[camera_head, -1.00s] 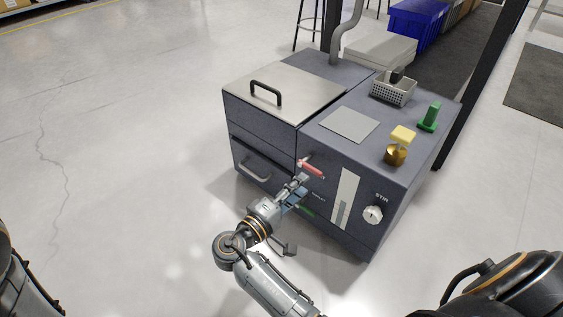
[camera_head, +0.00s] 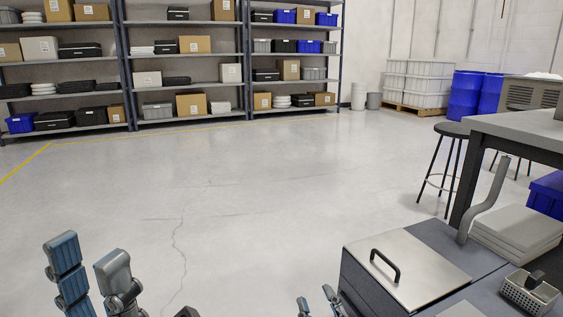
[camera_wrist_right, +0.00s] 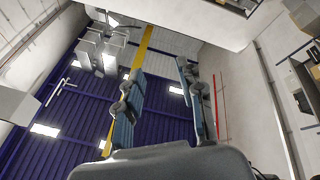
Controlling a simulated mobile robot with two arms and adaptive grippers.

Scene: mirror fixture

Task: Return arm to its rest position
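My left gripper (camera_head: 86,256) is at the lower left of the head view, pointing up, its two fingers apart with nothing between them. My right gripper (camera_head: 315,298) shows only its fingertips at the bottom edge, just left of the grey machine (camera_head: 360,280). In the right wrist view the right gripper (camera_wrist_right: 158,80) points up toward the ceiling. Its fingers are wide apart and empty. Most of both arms is out of view.
The machine's metal lid (camera_head: 420,268) with a black handle and a perforated basket (camera_head: 528,292) are at the lower right. A stool (camera_head: 447,165) and workbench (camera_head: 520,128) stand behind. Shelves (camera_head: 185,55) line the back. The middle floor is clear.

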